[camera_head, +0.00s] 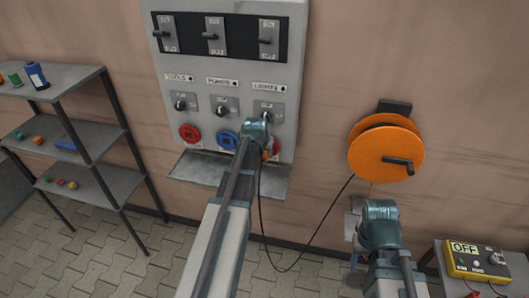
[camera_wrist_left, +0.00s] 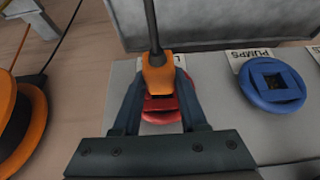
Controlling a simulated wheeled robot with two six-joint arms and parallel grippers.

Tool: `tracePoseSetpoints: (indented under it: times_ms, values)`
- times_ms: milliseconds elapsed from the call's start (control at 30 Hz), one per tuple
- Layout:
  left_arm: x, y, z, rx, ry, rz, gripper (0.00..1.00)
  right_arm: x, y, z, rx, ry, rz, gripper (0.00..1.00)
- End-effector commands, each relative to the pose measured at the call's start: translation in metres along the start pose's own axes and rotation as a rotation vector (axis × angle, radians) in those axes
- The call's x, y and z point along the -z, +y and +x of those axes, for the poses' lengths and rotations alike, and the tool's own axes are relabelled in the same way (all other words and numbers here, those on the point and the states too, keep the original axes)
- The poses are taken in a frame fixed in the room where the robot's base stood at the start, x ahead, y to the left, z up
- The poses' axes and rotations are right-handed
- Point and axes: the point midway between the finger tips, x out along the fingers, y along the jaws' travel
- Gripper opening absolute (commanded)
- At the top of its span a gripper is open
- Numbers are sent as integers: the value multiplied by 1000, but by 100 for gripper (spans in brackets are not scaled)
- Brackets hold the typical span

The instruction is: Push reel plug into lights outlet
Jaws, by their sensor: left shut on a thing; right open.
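The orange reel plug (camera_wrist_left: 158,73) is held between the fingers of my left gripper (camera_wrist_left: 158,90), with its dark cable running up. The red lights outlet (camera_wrist_left: 161,112) lies right behind the plug, partly covered by it and the fingers; I cannot tell how deep the plug sits. In the head view my left gripper (camera_head: 264,140) is at the panel, and the lights outlet (camera_head: 276,147) shows at its right edge. The orange reel (camera_head: 385,150) hangs on the wall, its black cable looping down to the plug. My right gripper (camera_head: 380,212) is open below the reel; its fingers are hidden.
The grey panel (camera_head: 294,100) also carries a red tools outlet (camera_head: 189,134) and a blue pumps outlet (camera_head: 227,139). A ledge (camera_head: 190,169) juts out below. A shelf (camera_head: 70,80) stands left, and a yellow meter (camera_head: 477,262) sits on a table right.

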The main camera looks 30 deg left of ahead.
Motion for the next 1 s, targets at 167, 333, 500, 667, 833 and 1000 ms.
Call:
tracePoseSetpoints:
  times_ms: [167,333,500,667,833,1000]
  values:
    - [1,0,0,0,0,0,0,0,0,0,0,0,0,50]
    - [3,0,2,0,0,0,0,0,0,0,0,0,0,50]
    - [6,0,4,0,0,0,0,0,0,0,0,0,0,50]
    - [9,0,5,0,0,0,0,0,0,0,0,0,0,50]
    - [9,0,5,0,0,0,67,0,0,0,0,0,0,50]
    - [9,0,5,0,0,0,77,0,0,0,0,0,0,50]
